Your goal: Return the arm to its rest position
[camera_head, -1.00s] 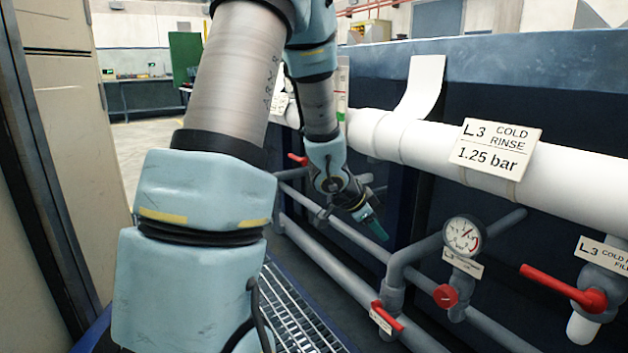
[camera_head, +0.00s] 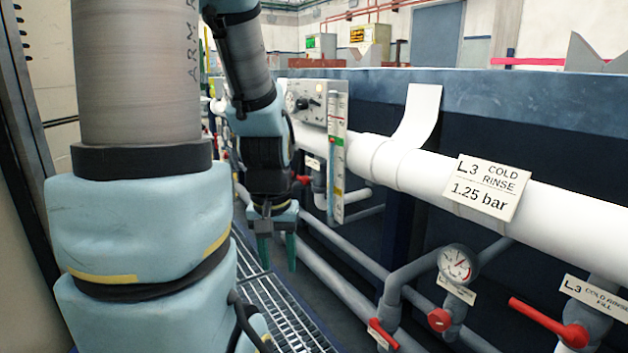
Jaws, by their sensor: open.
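My gripper (camera_head: 277,250) hangs from my arm left of the middle of the view, with its two green fingers pointing down. The fingers are apart with a gap between them, and nothing shows in the gap. It is above the floor grating, left of the grey pipes, and I see no contact with them. My arm's large blue and grey links fill the left of the view and hide part of the aisle.
A white pipe (camera_head: 395,160) labelled L3 cold rinse runs along the right. Below are grey pipes (camera_head: 340,240), a gauge (camera_head: 457,264) and red valve handles (camera_head: 536,319). Grating (camera_head: 285,305) lines the floor; a cabinet (camera_head: 25,200) borders the left.

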